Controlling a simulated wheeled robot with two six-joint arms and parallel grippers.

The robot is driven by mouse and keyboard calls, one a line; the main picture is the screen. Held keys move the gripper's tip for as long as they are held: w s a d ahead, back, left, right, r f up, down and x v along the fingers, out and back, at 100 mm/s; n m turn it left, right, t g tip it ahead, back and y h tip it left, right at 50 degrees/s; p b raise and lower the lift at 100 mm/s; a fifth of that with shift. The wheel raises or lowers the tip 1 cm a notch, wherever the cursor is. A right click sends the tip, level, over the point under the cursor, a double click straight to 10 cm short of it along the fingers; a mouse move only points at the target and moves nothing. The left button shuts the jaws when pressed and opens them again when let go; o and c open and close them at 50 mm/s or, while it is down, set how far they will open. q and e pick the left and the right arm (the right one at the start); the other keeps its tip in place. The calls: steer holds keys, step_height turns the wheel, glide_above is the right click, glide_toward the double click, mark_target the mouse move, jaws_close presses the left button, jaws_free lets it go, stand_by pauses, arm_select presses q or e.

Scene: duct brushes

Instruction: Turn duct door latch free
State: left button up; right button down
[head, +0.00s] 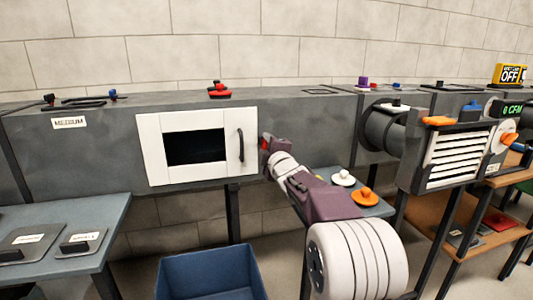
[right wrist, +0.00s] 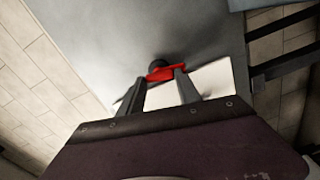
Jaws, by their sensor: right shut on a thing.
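The white duct door (head: 222,117) with a dark window and a black handle (head: 240,145) sits flush in the front of the grey duct and looks closed. The red latch (right wrist: 160,74) shows in the right wrist view on a dark round knob, beside the white door (right wrist: 212,84). My right gripper (right wrist: 162,85) is shut on the latch, one finger at each side. In the head view my right gripper (head: 266,146) is just right of the door's edge and hides most of the latch. My left gripper is in neither view.
A blue bin (head: 208,275) stands below the door. A grey table (head: 95,215) with flat plates is at the left. A small table with white and orange discs (head: 365,197) stands behind my right arm. A louvred vent (head: 460,157) is farther right.

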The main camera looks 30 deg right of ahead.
steer(key=shift+f+n+b, duration=0.15)
steer(key=shift+n+b, duration=0.5)
steer(key=shift+n, duration=0.45)
steer(key=c, duration=0.8)
jaws_free()
steer(key=shift+c, duration=0.2)
steer(key=p+v, duration=0.1)
steer(key=v, duration=0.8)
